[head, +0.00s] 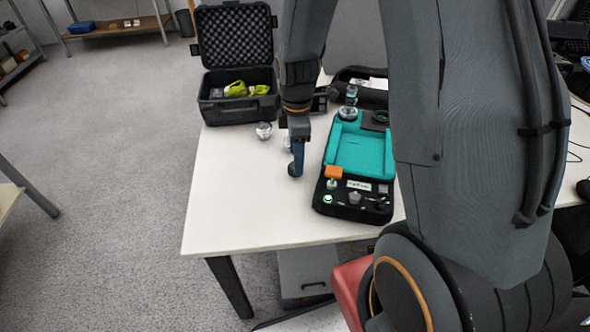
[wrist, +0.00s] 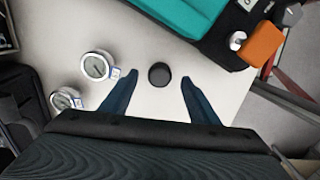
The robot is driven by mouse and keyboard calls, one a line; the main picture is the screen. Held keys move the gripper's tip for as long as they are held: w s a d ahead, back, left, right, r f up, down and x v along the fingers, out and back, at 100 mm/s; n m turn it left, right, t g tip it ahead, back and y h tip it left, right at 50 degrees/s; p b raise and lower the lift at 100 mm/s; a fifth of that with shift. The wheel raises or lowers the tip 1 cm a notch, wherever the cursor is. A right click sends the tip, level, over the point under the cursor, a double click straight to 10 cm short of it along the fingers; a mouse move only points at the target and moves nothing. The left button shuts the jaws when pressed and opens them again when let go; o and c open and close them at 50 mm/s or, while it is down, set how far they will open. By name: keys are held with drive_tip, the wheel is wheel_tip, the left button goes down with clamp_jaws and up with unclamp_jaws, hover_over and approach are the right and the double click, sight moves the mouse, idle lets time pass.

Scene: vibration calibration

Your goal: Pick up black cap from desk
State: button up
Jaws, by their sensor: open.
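The black cap (wrist: 159,74) is a small dark round disc lying on the white desk (wrist: 145,40) in the wrist view. My gripper (wrist: 157,88) is open, with its two blue fingers apart. The cap shows between the fingertips, slightly beyond them in the picture, with gaps on both sides. In the head view my gripper (head: 295,168) points down over the desk (head: 245,185), left of the teal-lined case. I cannot clearly make out the cap in the head view, where my gripper covers that spot.
A black case with teal foam (head: 360,150) lies right of my gripper, with an orange block (head: 334,171) and small parts. An open black case (head: 238,95) stands at the back left. The desk's front left is clear.

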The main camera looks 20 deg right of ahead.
drive_tip(key=shift+a+f+p, duration=0.2)
drive_tip(key=shift+f+p, duration=0.15)
drive_tip(key=shift+f, duration=1.75)
drive_tip(key=c, duration=1.2)
drive_tip(key=shift+o, duration=0.2)
drive_tip(key=shift+r, duration=0.1)
